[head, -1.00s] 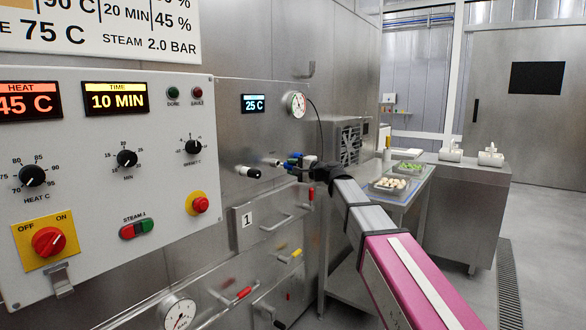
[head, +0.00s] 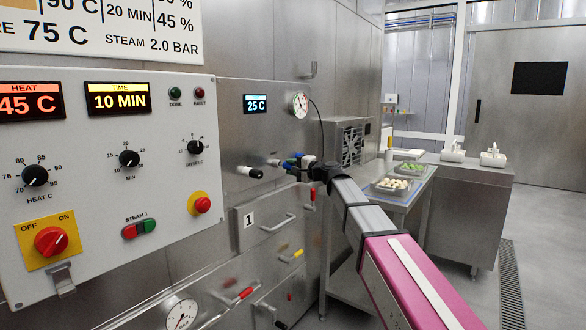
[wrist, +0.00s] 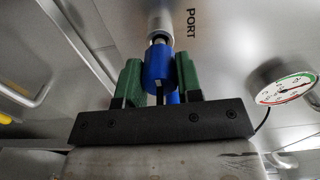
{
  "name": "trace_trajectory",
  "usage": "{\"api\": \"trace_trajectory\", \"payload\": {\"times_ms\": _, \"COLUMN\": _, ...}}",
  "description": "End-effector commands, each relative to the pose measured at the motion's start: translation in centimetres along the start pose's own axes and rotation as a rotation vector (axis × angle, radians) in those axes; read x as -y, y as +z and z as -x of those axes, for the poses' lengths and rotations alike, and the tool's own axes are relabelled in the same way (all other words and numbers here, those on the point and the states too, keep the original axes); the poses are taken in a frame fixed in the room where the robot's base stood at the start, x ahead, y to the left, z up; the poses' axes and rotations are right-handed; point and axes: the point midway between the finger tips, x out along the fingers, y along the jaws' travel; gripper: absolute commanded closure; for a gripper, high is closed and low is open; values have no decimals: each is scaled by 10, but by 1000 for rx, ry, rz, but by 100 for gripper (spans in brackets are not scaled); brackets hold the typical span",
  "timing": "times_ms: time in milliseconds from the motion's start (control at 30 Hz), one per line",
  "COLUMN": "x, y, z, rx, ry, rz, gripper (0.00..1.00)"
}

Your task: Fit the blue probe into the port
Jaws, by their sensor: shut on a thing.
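The blue probe (wrist: 160,68) is between the green fingers of my gripper (wrist: 160,82) in the wrist view. My gripper is shut on it. A metal tip at the probe's front end points at the light grey cylindrical port (wrist: 160,24) beside the printed word PORT. The tip meets or enters the port's mouth; I cannot tell how deep. In the head view my gripper (head: 298,162) holds the probe at the steel wall, where the port (head: 273,162) sticks out. The probe is small and partly hidden by the gripper there.
A black-tipped fitting (head: 250,172) sticks out left of the port. A round gauge (head: 299,104) with a hanging dark cable is above. Drawer handles (head: 278,222) stick out below. A steel table with trays (head: 398,185) stands to the right.

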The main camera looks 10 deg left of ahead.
Motion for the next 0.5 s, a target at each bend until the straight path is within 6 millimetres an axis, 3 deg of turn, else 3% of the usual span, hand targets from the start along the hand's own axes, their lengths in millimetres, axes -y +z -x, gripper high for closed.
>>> {"api": "trace_trajectory", "payload": {"times_ms": 500, "x": 0, "y": 0, "z": -10, "rx": 0, "ry": 0, "rz": 0, "gripper": 92}}
